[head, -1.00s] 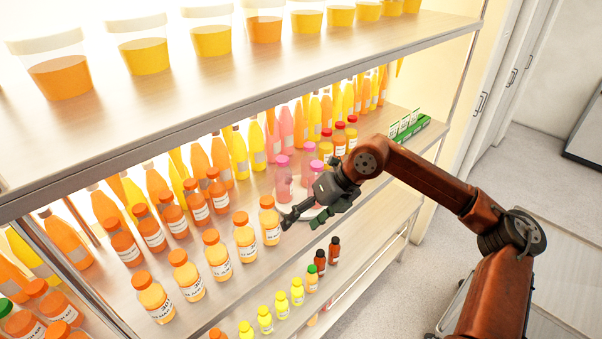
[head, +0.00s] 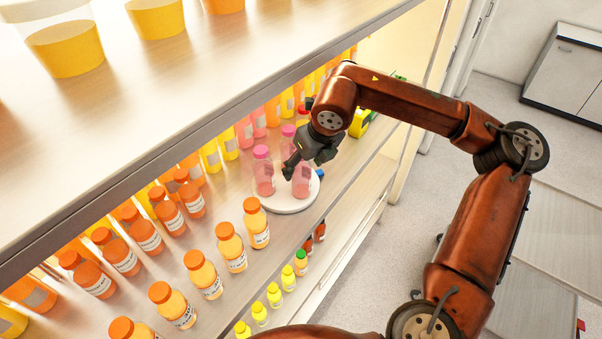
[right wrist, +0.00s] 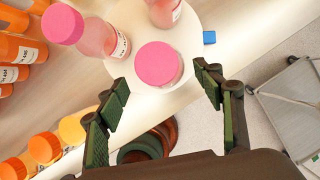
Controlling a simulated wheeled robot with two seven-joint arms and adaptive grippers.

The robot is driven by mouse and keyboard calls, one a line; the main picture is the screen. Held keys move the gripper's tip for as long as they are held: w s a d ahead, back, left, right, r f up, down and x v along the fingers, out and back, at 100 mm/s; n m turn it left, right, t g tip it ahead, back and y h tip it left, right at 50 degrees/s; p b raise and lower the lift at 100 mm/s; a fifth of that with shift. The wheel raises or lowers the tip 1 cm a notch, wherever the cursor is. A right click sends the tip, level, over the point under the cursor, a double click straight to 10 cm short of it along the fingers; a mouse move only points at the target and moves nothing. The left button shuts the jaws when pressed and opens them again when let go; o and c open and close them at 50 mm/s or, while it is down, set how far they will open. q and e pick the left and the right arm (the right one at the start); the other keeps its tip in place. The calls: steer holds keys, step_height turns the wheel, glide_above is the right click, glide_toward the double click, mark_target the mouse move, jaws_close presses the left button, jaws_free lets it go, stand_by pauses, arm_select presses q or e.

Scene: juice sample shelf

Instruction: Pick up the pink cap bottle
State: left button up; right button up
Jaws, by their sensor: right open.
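Several pink-cap bottles stand on a round white plate (head: 283,207) on the middle shelf. One pink-cap bottle (head: 263,172) is at the plate's left, and another (head: 302,182) is at its front right, partly under my right gripper (head: 296,166). In the right wrist view, the nearest pink cap (right wrist: 157,63) lies ahead of and between the spread fingers of my right gripper (right wrist: 162,90), with no visible contact. A second pink-cap bottle (right wrist: 95,37) is at the upper left, and a third (right wrist: 164,12) is cut by the top edge. My left gripper is out of view.
Orange-cap juice bottles (head: 229,248) stand in rows left of the plate. The upper shelf (head: 210,70) overhangs the bottles behind. A small blue object (right wrist: 209,38) sits at the plate's edge. Small yellow bottles (head: 274,295) stand on the shelf below.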

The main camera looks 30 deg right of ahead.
steer(key=shift+d+p+x, duration=0.1)
steer(key=shift+p+x, duration=0.2)
steer(key=shift+x, duration=1)
steer(key=shift+d+p+x, duration=0.15)
steer(key=shift+p+x, duration=0.15)
steer(key=shift+x, duration=1)
steer(key=shift+c, duration=0.3)
steer(key=shift+r, duration=0.1)
steer(key=c, duration=1.4)
